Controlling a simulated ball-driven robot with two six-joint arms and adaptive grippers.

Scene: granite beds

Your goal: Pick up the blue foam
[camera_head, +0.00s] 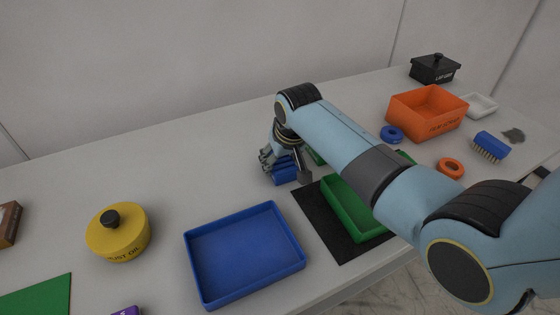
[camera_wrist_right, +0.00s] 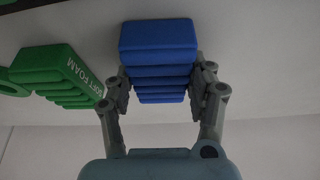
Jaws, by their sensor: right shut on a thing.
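The blue foam (camera_head: 285,171) is a ribbed block near the middle of the table in the head view. It also shows in the right wrist view (camera_wrist_right: 158,42), between the two fingers. My right gripper (camera_head: 283,162) is shut on it from both sides; in the wrist view its fingers (camera_wrist_right: 160,92) touch the block's flanks. I cannot tell whether the foam is clear of the table. My left gripper is not in view.
A green foam block (camera_wrist_right: 62,72) lies close beside the blue one. A blue tray (camera_head: 205,290) stands in front, and a green tray (camera_head: 349,215) on a black mat (camera_head: 318,222) to the right. A yellow lidded tin (camera_head: 128,240) stands at left, an orange bin (camera_head: 428,112) at right.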

